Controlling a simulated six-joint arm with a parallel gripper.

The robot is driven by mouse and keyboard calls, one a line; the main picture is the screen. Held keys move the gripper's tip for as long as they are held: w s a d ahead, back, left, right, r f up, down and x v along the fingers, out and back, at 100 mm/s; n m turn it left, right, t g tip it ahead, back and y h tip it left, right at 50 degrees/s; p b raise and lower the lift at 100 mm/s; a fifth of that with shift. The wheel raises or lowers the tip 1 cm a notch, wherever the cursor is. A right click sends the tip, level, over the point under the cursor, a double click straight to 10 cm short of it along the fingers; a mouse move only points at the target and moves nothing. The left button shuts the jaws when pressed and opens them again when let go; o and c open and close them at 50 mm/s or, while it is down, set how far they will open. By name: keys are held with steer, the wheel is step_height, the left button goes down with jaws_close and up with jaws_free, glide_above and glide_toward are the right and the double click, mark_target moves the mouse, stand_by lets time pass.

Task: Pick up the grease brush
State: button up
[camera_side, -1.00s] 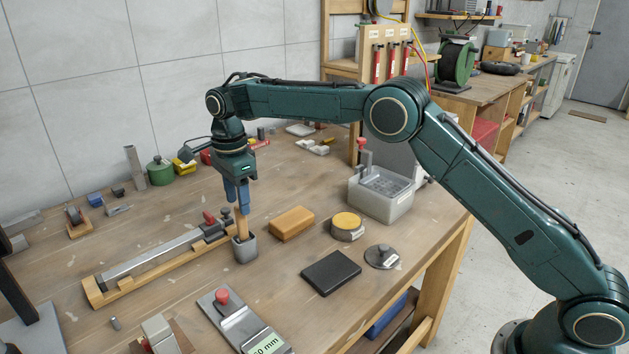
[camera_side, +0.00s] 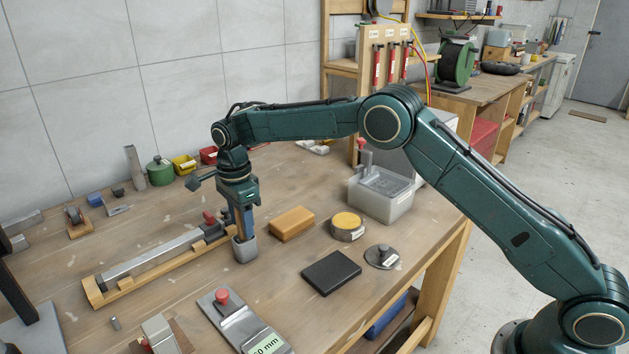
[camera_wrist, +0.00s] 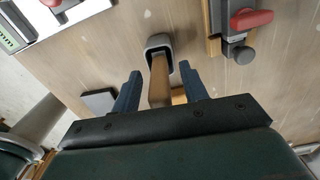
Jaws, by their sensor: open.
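The grease brush (camera_wrist: 159,82) has a flat wooden handle and stands in a small grey cup (camera_wrist: 159,41); its lower end is hidden inside the cup. In the side view the cup (camera_side: 244,248) sits on the bench, with my gripper (camera_side: 245,232) directly above it and pointing down. The wrist view shows my gripper (camera_wrist: 158,88) open, with one blue finger on each side of the handle and a gap on both sides. In the side view the fingers hide most of the handle.
A wooden rail fixture with a red-knobbed clamp (camera_side: 160,265) lies just left of the cup. A wooden block (camera_side: 291,224) is close on the right. A black pad (camera_side: 331,273), a yellow-lidded tin (camera_side: 347,226) and a digital gauge (camera_side: 240,318) lie nearby.

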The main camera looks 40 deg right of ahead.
stand_by(0.4)
jaws_close()
steer(key=shift+r, duration=0.1)
steer(key=shift+r, duration=4.95)
